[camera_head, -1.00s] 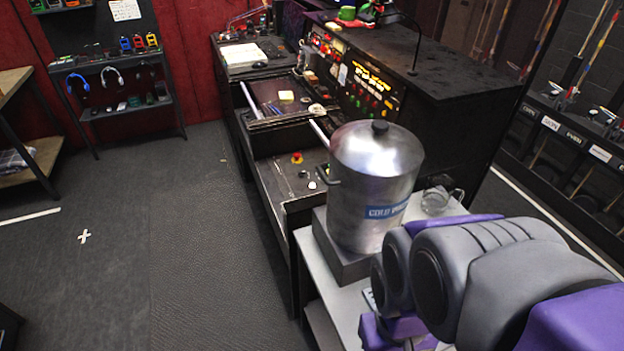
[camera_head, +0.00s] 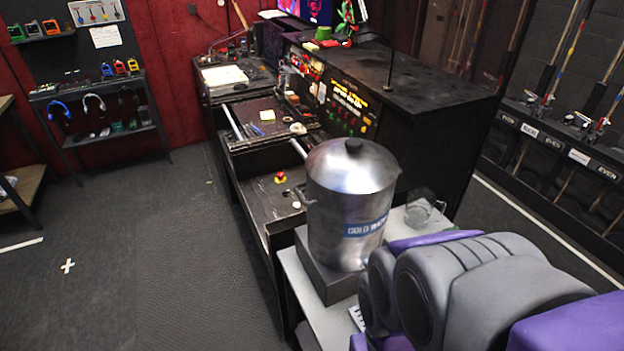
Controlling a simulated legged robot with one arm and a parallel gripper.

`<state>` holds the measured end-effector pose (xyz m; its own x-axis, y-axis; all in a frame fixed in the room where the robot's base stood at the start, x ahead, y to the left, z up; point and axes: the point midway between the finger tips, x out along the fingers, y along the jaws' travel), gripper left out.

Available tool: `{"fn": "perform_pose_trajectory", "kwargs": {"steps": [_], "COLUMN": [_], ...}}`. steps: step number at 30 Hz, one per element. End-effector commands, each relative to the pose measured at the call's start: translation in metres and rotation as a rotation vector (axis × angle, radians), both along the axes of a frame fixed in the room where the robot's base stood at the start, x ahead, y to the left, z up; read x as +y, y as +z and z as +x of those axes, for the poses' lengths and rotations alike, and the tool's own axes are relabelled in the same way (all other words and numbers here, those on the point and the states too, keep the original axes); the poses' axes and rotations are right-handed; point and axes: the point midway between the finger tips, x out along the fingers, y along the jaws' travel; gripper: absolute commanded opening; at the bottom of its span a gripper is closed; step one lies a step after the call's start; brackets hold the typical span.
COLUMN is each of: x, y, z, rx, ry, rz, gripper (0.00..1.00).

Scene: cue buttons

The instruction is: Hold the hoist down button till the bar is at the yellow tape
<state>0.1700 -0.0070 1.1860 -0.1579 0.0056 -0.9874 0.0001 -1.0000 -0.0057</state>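The black control desk (camera_head: 440,82) stands ahead, with a sloped panel (camera_head: 350,107) of several small lit buttons, red, yellow and green. I cannot read which of them is the hoist down button. A red button on a yellow base (camera_head: 280,177) sits on the lower desk shelf. My purple and grey arm fills the lower right; my gripper is out of view, hidden or beyond the frame. No hoist bar or yellow tape can be made out.
A large metal urn (camera_head: 350,205) stands on a grey block on a small white table (camera_head: 318,318), close to my arm. A glass jug (camera_head: 421,208) is beside it. A headphone shelf (camera_head: 108,138) stands back left. The floor (camera_head: 170,265) at left is clear.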

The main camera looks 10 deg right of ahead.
Motion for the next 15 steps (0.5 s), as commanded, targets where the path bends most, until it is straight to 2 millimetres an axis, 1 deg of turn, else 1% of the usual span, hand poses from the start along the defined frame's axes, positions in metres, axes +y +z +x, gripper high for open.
{"fn": "perform_pose_trajectory", "kwargs": {"steps": [1,2,3,15], "x": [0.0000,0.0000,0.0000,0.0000], "y": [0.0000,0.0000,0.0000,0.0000], "z": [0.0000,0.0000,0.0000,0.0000], "rx": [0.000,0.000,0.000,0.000], "ry": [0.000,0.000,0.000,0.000], "rz": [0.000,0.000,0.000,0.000], "gripper": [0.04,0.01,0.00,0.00]}}
